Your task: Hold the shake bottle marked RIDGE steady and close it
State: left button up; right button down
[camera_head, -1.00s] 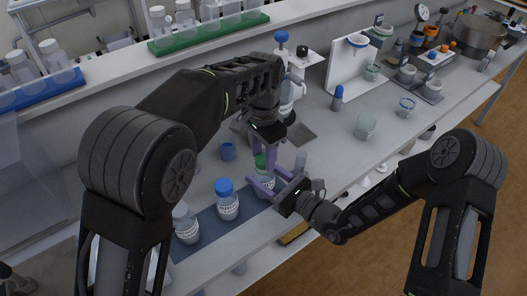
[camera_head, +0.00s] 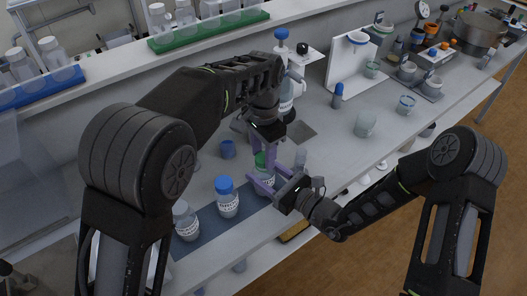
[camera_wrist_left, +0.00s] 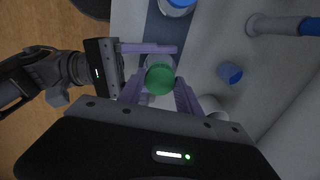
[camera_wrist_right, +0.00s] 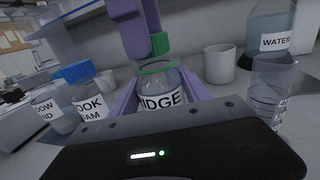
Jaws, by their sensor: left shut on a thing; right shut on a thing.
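The RIDGE shake bottle (camera_wrist_right: 163,100) is clear, with a white label partly hidden by my right gripper. It stands upright at the end of the dark blue mat, with a green ring at its mouth. My right gripper (camera_head: 263,184) is shut around its body. My left gripper (camera_head: 265,160) is above and shut on a green cap (camera_wrist_left: 160,80), which also shows in the right wrist view (camera_wrist_right: 160,43). The cap is above the mouth with a visible gap there. In the left wrist view it looks offset from the bottle (camera_wrist_left: 158,62).
A blue-capped bottle (camera_head: 227,198) and another bottle (camera_head: 186,222) stand left on the dark mat (camera_head: 208,235). A WATER bottle (camera_wrist_right: 272,35) and clear beaker (camera_wrist_right: 272,85) stand nearby. The bench's front edge is close.

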pick_arm(q)
jog(key=shift+f, duration=0.35)
